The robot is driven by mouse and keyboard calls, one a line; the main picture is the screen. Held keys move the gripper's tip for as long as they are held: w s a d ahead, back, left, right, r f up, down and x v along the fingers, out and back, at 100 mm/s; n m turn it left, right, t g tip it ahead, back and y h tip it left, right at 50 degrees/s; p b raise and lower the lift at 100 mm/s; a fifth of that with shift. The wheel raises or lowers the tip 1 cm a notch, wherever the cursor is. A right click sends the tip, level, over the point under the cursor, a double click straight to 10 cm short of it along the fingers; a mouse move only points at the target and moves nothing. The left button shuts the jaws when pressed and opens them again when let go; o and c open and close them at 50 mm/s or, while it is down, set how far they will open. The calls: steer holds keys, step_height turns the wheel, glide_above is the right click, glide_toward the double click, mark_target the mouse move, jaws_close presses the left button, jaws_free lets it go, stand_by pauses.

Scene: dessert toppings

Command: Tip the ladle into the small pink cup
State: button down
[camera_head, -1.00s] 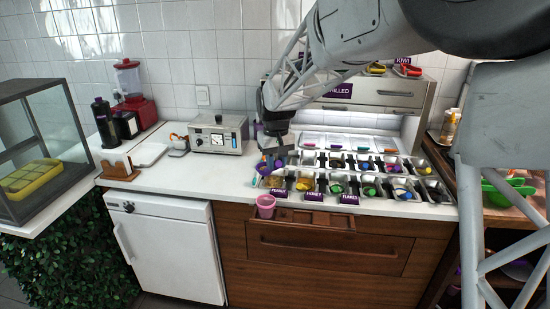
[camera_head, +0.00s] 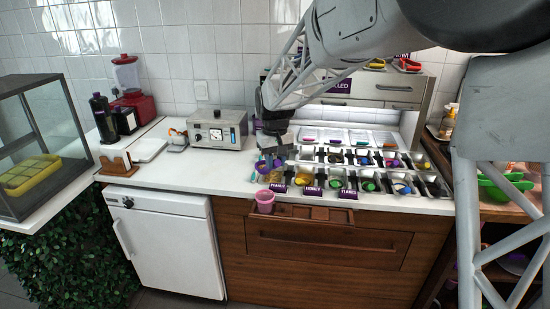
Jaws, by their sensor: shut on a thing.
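The small pink cup (camera_head: 265,202) stands upright at the front edge of the counter, on a small ledge at the left end of the wooden drawers. My gripper (camera_head: 272,151) is above the left end of the topping trays, behind and above the cup. It is shut on a ladle with a purple bowl (camera_head: 262,167). The ladle bowl is just below the fingers, above the counter and apart from the cup. An orange-yellow patch shows at the bowl. The fingertips, the ladle's handle and its exact tilt are too small to make out.
Topping trays (camera_head: 307,180) with coloured ladles and purple labels lie right of the cup. The white counter (camera_head: 205,175) left of the gripper is clear. A glass case (camera_head: 40,140) is at far left.

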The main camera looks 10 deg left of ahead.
mark_target(275, 169)
steer(key=shift+f, duration=2.15)
steer(key=s+a+f+t+h, duration=0.2)
steer(key=f+t+h, duration=0.3)
steer(key=h, duration=0.3)
steer(key=s+a+f+t+h, duration=0.2)
steer(key=a+f+t+h, duration=0.2)
steer(key=h, duration=0.5)
steer(key=shift+s+a+f+t, duration=0.2)
steer(key=shift+a+f+t, duration=0.2)
steer(key=shift+a+f, duration=0.7)
steer(key=shift+d+f, duration=0.3)
steer(key=shift+d, duration=0.05)
steer(key=shift+r, duration=0.15)
stand_by(0.9)
